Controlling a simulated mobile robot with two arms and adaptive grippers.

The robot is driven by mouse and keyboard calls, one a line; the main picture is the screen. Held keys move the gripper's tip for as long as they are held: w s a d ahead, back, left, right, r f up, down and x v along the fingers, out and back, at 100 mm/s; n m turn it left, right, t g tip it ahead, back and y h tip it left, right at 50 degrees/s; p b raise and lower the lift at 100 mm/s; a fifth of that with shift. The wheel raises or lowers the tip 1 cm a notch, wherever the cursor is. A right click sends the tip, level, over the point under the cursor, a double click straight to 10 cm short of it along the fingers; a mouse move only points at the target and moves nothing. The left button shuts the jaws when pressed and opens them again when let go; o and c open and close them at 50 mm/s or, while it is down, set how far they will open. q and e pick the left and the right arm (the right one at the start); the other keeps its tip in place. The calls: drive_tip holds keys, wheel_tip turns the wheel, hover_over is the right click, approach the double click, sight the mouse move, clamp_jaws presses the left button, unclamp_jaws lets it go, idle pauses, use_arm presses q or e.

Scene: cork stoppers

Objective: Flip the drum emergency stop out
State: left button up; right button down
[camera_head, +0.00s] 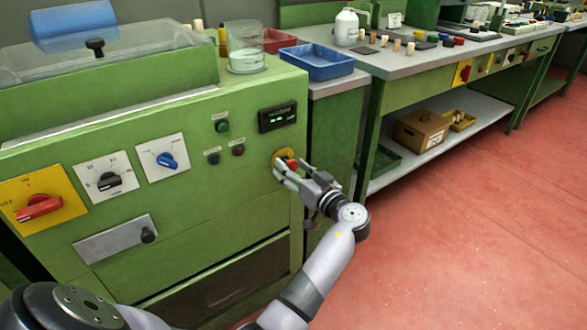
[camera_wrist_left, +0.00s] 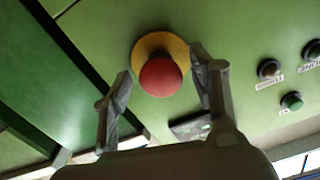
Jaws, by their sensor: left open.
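The emergency stop is a red mushroom button (camera_wrist_left: 160,77) on a yellow round base (camera_wrist_left: 148,44), on the front of the green machine. In the head view the red button (camera_head: 291,163) shows partly behind my left gripper (camera_head: 283,172). In the left wrist view my left gripper (camera_wrist_left: 162,85) is open, with one finger on each side of the button. A gap shows between the button and the left finger; the right finger is close to the yellow base, and I cannot tell if it touches. My right gripper is not in view.
Small push buttons (camera_head: 222,127) and a dark display (camera_head: 278,116) sit near the stop. A red rotary switch (camera_head: 40,207) on a yellow plate is at the panel's left. A glass beaker (camera_head: 246,47) and blue tray (camera_head: 317,62) stand above. The red floor (camera_head: 460,230) at right is clear.

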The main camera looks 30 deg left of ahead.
use_arm(q)
wheel_tip(320, 180, up, 10)
idle(0.6)
idle(0.4)
